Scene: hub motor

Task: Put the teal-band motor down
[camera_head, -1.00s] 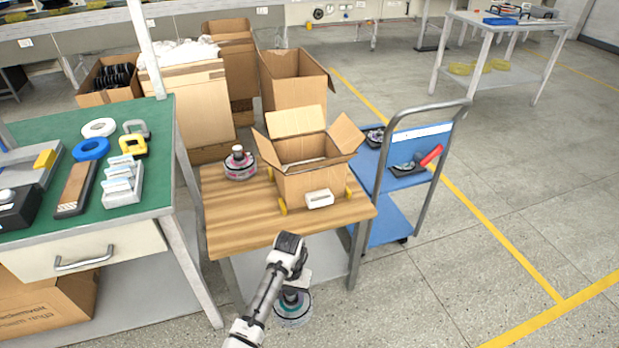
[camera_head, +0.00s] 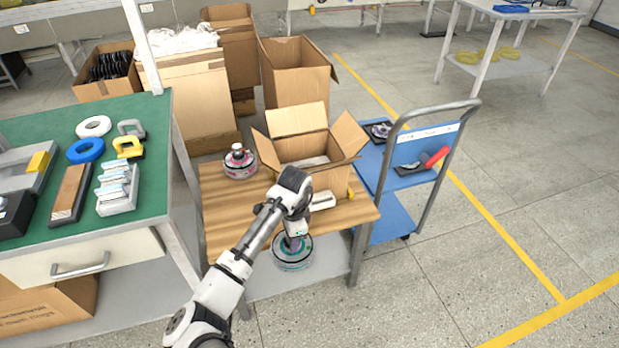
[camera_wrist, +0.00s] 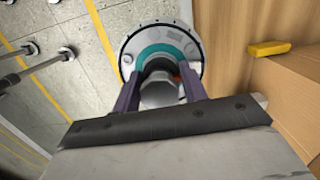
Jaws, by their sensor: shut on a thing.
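The teal-band motor (camera_head: 293,253) is a grey disc with a teal ring, and it hangs from my gripper (camera_head: 295,230) at the front edge of the small wooden table (camera_head: 225,215). In the wrist view the motor (camera_wrist: 185,28) sits between my two dark fingers (camera_wrist: 160,92), which are shut on its stem. The motor overlaps the table's front edge there, with floor to its left and wood to its right. I cannot tell its exact height against the tabletop. A second motor with a pink band (camera_head: 239,162) stands on the table's back left.
An open cardboard box (camera_head: 325,175) stands on the table's back right, with a small white item (camera_head: 322,200) before it. A blue cart (camera_head: 400,205) is to the right and a green workbench (camera_head: 150,190) to the left. The table's front left is clear.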

